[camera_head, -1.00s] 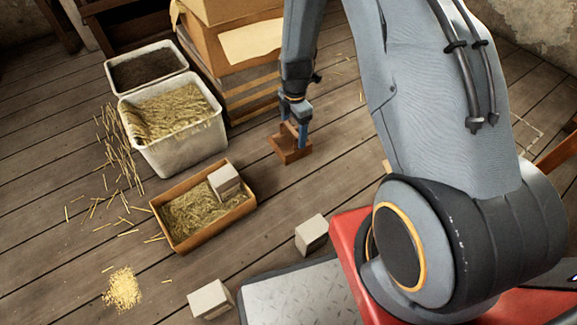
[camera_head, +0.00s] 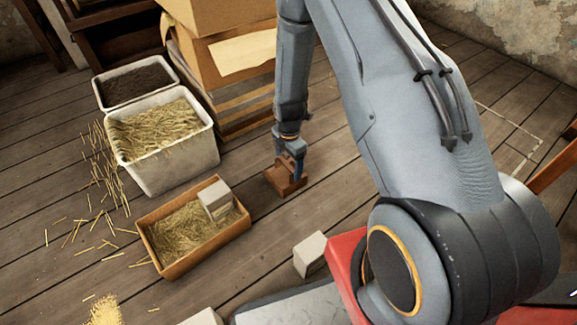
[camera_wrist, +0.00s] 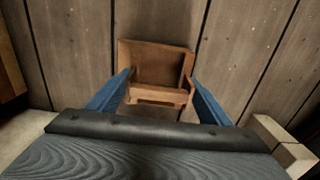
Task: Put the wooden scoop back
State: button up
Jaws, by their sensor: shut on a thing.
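The wooden scoop (camera_head: 284,181) is a small reddish-brown open box with a handle bar. It is at the floor, right of the straw-filled wooden box; whether it touches the boards I cannot tell. My gripper (camera_head: 291,160) is over it, pointing down, with blue fingers shut on the scoop. In the wrist view the scoop (camera_wrist: 155,60) lies ahead of my gripper (camera_wrist: 160,90), with one finger at each side of its handle end. Its open tray side faces the camera and looks empty.
A wooden box (camera_head: 186,263) holds straw and a pale block (camera_head: 215,201). Behind it stand a white straw bin (camera_head: 178,166), a dark-filled bin (camera_head: 102,98) and stacked cartons (camera_head: 231,70). Another pale block (camera_head: 309,254) sits nearer. Straw and grain (camera_head: 103,310) are scattered at left; floor right of the scoop is clear.

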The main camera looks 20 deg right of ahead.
jog(key=o, duration=1)
jog(key=shift+o, duration=0.2)
notch_tip(320, 180, up, 12)
jog(key=p, duration=0.6)
jog(key=s+a+r+m, duration=0.4)
jog(key=s+a+r, duration=0.2)
jog(key=a+r, duration=0.45)
jog(key=s+a+r+m, duration=0.3)
jog(key=s+a+r, duration=0.4)
jog(key=r, duration=0.7)
jog(key=s+a+r+m, duration=0.1)
jog(key=s+r+m, duration=0.1)
jog(key=s, duration=0.5)
jog(key=s+a+r+m+y, duration=0.1)
jog(key=s+a+r+m, duration=0.1)
jog(key=s+r, duration=0.3)
jog(key=s+a+r+m, duration=0.1)
jog(key=s+r+m, duration=0.2)
jog(key=s, duration=0.6)
jog(key=shift+a+r+m+y, duration=0.3)
jog(key=shift+a+r, duration=0.05)
jog(key=shift+r, duration=0.4)
